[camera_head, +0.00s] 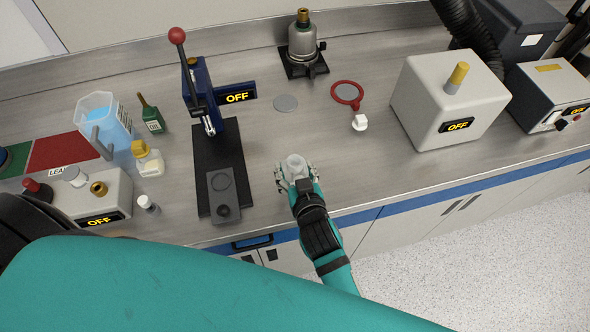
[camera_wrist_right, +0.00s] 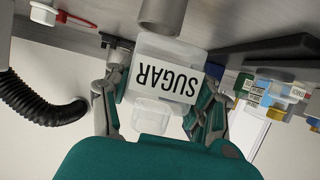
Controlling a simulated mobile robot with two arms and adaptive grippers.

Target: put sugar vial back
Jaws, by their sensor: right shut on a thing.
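The sugar vial (camera_wrist_right: 165,75) is a whitish, clear-looking container with a black SUGAR label, which reads upside down in the right wrist view. In the head view its pale round top (camera_head: 295,163) shows between the fingers. My right gripper (camera_head: 296,177) is shut on the vial over the front part of the bench, right of the black press stand. In the right wrist view its fingers (camera_wrist_right: 158,108) lie on both sides of the vial. I cannot tell whether the vial touches the bench. My left gripper is not in view.
The lever press (camera_head: 205,120) stands left of the vial. A burner (camera_head: 302,48) stands at the back and a grey box (camera_head: 447,105) at the right. Several labelled containers (camera_wrist_right: 270,92) show in the wrist view.

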